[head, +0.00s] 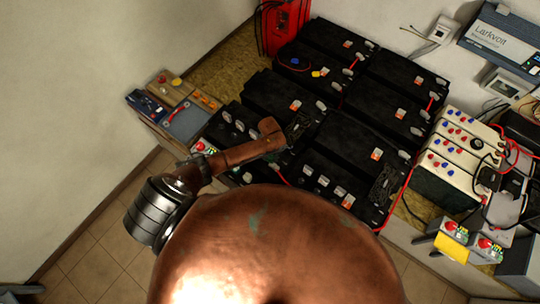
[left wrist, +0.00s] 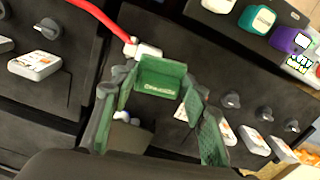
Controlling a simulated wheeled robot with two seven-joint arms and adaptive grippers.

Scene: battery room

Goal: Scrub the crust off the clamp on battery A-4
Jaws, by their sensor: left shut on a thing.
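My left gripper (head: 299,126) reaches in over the black batteries (head: 366,132) in the head view, small and dark there. In the left wrist view my left gripper (left wrist: 160,85) is shut on a green block (left wrist: 160,75) with small pale lettering; I cannot tell for sure that it is a scrubber. Just beyond it is a pale clamp (left wrist: 148,51) at the end of a red cable (left wrist: 100,20). Whether block and clamp touch is unclear, and no crust can be made out. Battery labels are too small to read, so A-4 cannot be identified. My right gripper is not in view.
A blue-grey charger (head: 503,38) is on the wall. Tiled floor (head: 95,245) shows at lower left.

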